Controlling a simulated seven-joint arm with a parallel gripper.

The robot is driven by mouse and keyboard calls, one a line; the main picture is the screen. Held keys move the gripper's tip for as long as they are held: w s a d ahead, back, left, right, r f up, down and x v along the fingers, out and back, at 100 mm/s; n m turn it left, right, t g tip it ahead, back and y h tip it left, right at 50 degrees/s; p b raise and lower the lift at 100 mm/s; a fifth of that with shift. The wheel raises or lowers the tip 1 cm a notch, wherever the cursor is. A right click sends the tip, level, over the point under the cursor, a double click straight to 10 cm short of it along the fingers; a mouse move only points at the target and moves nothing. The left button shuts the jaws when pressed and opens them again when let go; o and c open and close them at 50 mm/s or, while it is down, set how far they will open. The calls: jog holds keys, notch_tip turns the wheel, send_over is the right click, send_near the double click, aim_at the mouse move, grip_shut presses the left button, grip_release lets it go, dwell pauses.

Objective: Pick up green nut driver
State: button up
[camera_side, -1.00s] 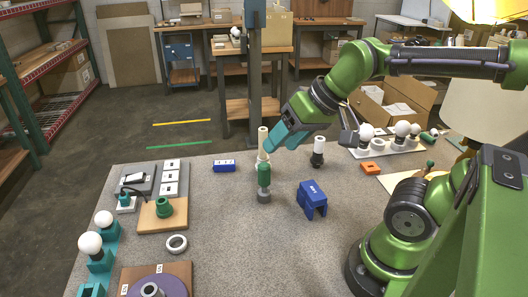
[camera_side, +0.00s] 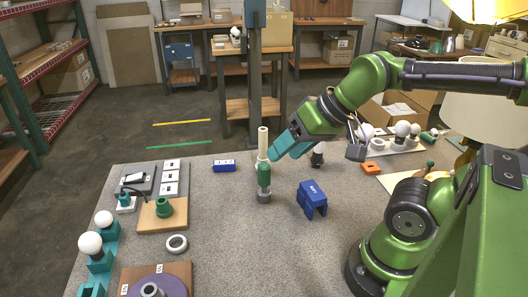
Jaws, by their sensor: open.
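The green nut driver (camera_side: 264,176) stands upright on the grey table, its green body above a grey foot (camera_side: 264,196). A cream-coloured upright piece (camera_side: 262,142) shows above the green part; I cannot tell whether it belongs to the driver. My gripper (camera_side: 272,156), teal and tilted down to the left, is open. Its tip is beside the upper right of the driver, at the height where green meets cream. Whether the fingers are around the driver or only beside it cannot be told from this side.
A blue block (camera_side: 313,199) stands to the right and a small blue piece (camera_side: 224,166) lies to the left. A black-and-white bulb holder (camera_side: 317,157) is behind my gripper. A white ring (camera_side: 176,244) and a wooden block with a green socket (camera_side: 164,211) are at left.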

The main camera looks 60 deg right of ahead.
jog(key=shift+o, duration=1.1)
jog(key=n+g+h, duration=0.1)
jog(key=n+g, duration=0.2)
jog(key=n, duration=0.3)
send_near(267, 165)
jog(key=x, duration=0.6)
jog(key=shift+a+f, duration=0.25)
jog(key=shift+f, duration=0.1)
jog(key=shift+d+x, duration=0.2)
jog(key=shift+x, duration=2.4)
jog(key=shift+w, duration=0.15)
